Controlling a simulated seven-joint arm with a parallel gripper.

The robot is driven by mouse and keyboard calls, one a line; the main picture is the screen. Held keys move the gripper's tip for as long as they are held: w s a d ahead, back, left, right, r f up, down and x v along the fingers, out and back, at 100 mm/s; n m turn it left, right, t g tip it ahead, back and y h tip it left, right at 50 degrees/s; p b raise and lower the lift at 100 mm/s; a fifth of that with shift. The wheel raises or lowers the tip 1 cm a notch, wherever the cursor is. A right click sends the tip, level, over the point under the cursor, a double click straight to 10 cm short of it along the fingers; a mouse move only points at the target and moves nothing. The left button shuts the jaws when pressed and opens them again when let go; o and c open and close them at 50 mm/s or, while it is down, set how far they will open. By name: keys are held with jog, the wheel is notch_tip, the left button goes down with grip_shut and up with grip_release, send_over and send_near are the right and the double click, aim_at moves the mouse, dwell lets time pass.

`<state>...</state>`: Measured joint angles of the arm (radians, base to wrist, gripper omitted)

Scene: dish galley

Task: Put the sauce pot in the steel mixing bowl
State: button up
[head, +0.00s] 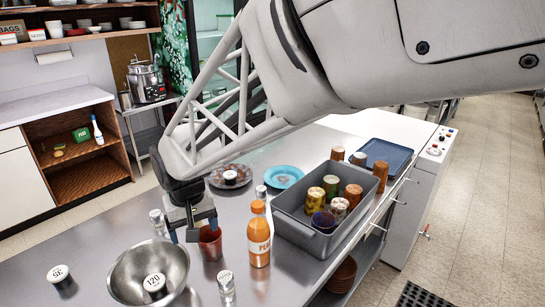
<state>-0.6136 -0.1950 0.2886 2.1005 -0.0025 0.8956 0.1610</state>
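The steel mixing bowl (124,266) stands on the counter at the lower left. A small white-topped container marked 120 (154,284) is inside it. My gripper (193,233) hangs to the bowl's upper right, fingers pointing down and spread apart, with nothing seen between them. A reddish-brown cup (210,245) stands by its right finger; I cannot tell whether they touch. Other small white-topped containers stand left of the bowl (60,277), behind it (157,221) and to its right (226,287). I cannot tell for sure which piece is the sauce pot.
An orange bottle (258,240) stands right of the cup. A grey bin (290,229) holds several cups and cans. Bare counter lies at the left.

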jog(key=s+d+r+m, duration=0.2)
jog(key=d+r, duration=0.1)
jog(key=d, duration=0.9)
jog(key=s+d+r+m+t, duration=0.1)
jog(key=s+d, duration=0.6)
jog(key=d, duration=0.3)
jog(key=s+d+r+m+t, duration=0.1)
jog(key=s+d+m, duration=0.1)
jog(key=s+d, duration=0.5)
jog(key=d, duration=0.3)
jog(key=shift+d+r+h, duration=0.15)
jog(key=shift+d+h, duration=0.15)
